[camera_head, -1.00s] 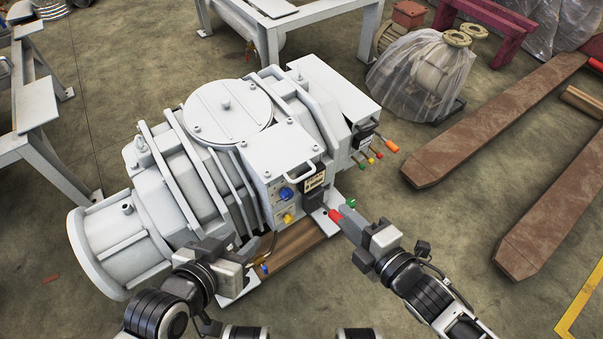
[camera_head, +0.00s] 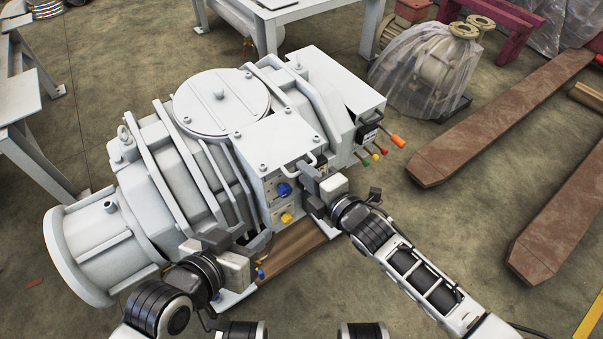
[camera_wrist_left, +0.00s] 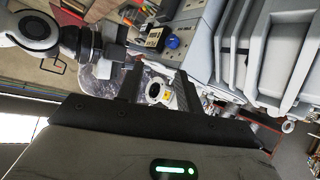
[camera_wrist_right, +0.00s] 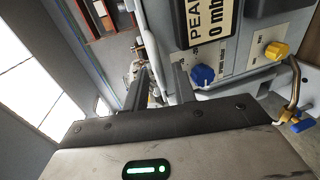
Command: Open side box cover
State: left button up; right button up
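The grey-white vacuum machine (camera_head: 150,165) carries a side box whose flat cover (camera_head: 275,143) lies closed on top. A white bar handle (camera_head: 299,166) is on the cover's front edge. My right gripper (camera_head: 311,178) is at the handle's right end, fingers apart. In the right wrist view a pale bar (camera_wrist_right: 158,60) shows between or just beyond the right fingers (camera_wrist_right: 160,88); I cannot tell whether they touch it. My left gripper (camera_head: 240,245) is low beside the machine's front; its fingers (camera_wrist_left: 158,90) are apart with nothing between them.
A blue knob (camera_head: 284,190) and a yellow knob (camera_head: 287,217) are on the box front. Coloured levers (camera_head: 375,155) stick out to the right. A wooden beam (camera_head: 292,248) lies under the machine. Rusty forks (camera_head: 500,120) lie on the floor at right.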

jog(key=shift+x, duration=1.25)
grip_shut()
jog(key=shift+r, duration=0.15)
